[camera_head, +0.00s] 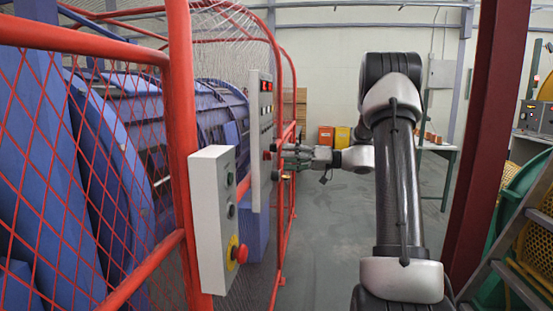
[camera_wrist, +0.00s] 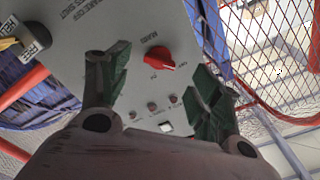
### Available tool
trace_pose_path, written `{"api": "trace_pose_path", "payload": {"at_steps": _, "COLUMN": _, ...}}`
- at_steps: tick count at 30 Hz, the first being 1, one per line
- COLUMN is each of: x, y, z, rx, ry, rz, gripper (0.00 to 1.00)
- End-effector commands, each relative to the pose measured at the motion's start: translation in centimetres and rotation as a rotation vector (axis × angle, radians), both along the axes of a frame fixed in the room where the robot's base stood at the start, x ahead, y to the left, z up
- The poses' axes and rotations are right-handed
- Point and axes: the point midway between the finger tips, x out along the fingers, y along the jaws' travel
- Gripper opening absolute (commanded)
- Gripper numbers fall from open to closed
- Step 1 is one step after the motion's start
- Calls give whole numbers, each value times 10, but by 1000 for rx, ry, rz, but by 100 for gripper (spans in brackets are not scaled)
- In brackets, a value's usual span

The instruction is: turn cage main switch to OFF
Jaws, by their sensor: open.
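The cage main switch is a red rotary knob (camera_wrist: 159,60) on a grey panel (camera_wrist: 210,30) in the wrist view. Its narrow end points right in that picture; small lettering around it is upside down and too small to read surely. My gripper (camera_head: 290,157) is open and empty, facing the panel (camera_head: 255,140) in the head view. In the wrist view its green-padded fingers stand on either side of the knob, apart from it as far as I can see. In the head view the knob is too small to tell.
A nearer grey box (camera_head: 209,215) with a red emergency button (camera_head: 239,252) stands on the red mesh fence (camera_head: 180,120). In the wrist view, small buttons (camera_wrist: 152,106) sit below the knob and a labelled lever (camera_wrist: 28,42) at upper left. Floor between fence and arm is clear.

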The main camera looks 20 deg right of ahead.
Motion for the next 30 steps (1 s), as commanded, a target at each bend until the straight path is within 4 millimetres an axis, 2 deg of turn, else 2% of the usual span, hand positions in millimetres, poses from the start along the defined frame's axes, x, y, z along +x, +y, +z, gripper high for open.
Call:
{"api": "trace_pose_path", "payload": {"at_steps": 3, "x": -15, "y": -23, "z": 0, "rx": 0, "ry": 0, "rz": -3, "gripper": 64}}
{"api": "trace_pose_path", "payload": {"at_steps": 9, "x": -31, "y": -48, "z": -1, "rx": 0, "ry": 0, "rz": -1, "gripper": 64}}
{"api": "trace_pose_path", "payload": {"at_steps": 15, "x": -37, "y": -54, "z": -1, "rx": 0, "ry": 1, "rz": 1, "gripper": 64}}
{"api": "trace_pose_path", "payload": {"at_steps": 30, "x": -36, "y": -54, "z": 0, "rx": 9, "ry": 15, "rz": 1, "gripper": 64}}
